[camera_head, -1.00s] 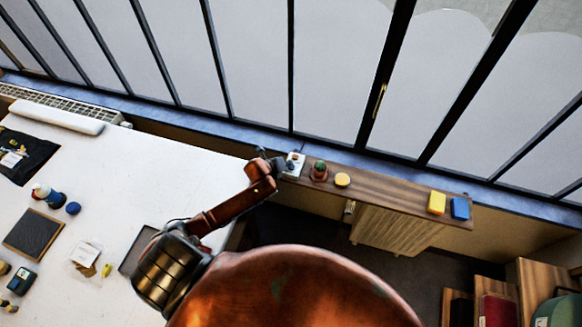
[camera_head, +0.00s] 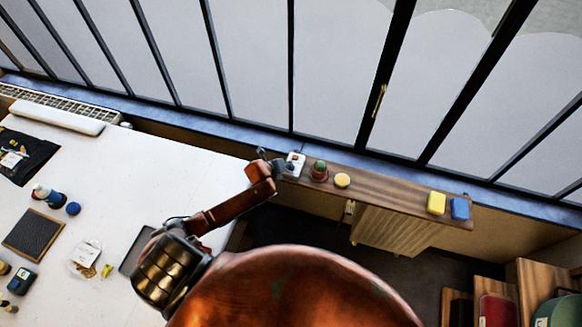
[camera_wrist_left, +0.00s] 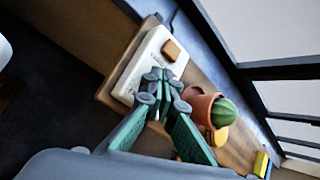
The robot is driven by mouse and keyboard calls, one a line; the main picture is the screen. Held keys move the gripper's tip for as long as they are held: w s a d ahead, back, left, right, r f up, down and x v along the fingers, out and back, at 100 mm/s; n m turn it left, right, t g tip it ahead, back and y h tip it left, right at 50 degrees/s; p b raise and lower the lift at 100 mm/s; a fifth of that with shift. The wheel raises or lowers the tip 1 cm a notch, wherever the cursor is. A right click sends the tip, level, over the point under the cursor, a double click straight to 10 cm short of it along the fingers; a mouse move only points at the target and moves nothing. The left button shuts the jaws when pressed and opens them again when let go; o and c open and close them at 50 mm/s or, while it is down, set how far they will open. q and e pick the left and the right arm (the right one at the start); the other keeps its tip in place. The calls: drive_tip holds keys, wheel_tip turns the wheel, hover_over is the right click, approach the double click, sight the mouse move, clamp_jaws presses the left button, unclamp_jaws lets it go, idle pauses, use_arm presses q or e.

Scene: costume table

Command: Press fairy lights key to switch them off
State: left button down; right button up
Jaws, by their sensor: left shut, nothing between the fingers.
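A white switch panel (camera_head: 298,158) lies at the left end of the wooden shelf. In the left wrist view, the panel (camera_wrist_left: 140,69) shows a raised brown-orange key (camera_wrist_left: 171,50) near its far end and small lettering that I cannot read. My left gripper (camera_head: 286,167) is over the panel's near part. Its fingertips (camera_wrist_left: 161,84) are together with nothing between them, apart from the brown key in the picture. The fingers hide part of the panel, so I cannot tell whether another key is beneath them or whether they touch it. My right gripper is not in view.
A potted cactus (camera_wrist_left: 215,110) stands close beside the fingers. A yellow round object (camera_head: 342,180), a yellow block (camera_head: 436,203) and a blue block (camera_head: 460,208) sit farther along the shelf (camera_head: 390,194). Window bars rise behind. A white table (camera_head: 170,185) is at left.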

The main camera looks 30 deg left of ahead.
use_arm(q)
drive_tip(key=shift+r, duration=0.35)
wheel_tip(320, 180, up, 4)
drive_tip(key=p, duration=0.4)
wheel_tip(320, 180, up, 2)
drive_tip(key=shift+r+p, duration=0.1)
drive_tip(key=shift+p, duration=1.05)
drive_tip(key=shift+f, duration=0.2)
